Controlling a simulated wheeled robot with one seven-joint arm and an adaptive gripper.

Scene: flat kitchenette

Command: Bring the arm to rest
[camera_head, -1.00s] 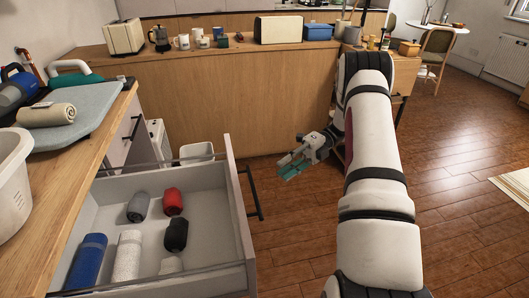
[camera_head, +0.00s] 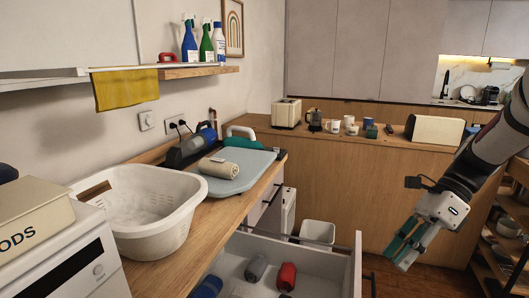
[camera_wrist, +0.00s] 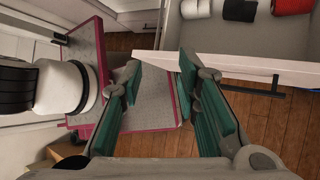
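My arm (camera_head: 482,160) is bent at the right side of the head view, with its wrist pointing down and left. My gripper (camera_head: 408,243) hangs in front of the wooden counter, to the right of the open drawer. In the wrist view its two teal-padded fingers (camera_wrist: 158,72) stand apart with nothing between them, so it is open and empty. The drawer's white front (camera_wrist: 235,66) passes just beyond the fingertips in that view. I cannot tell how large the gap is.
The open drawer (camera_head: 357,262) holds rolled cloths, including a red one (camera_head: 287,276). A white bin (camera_head: 317,232) stands behind the drawer.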

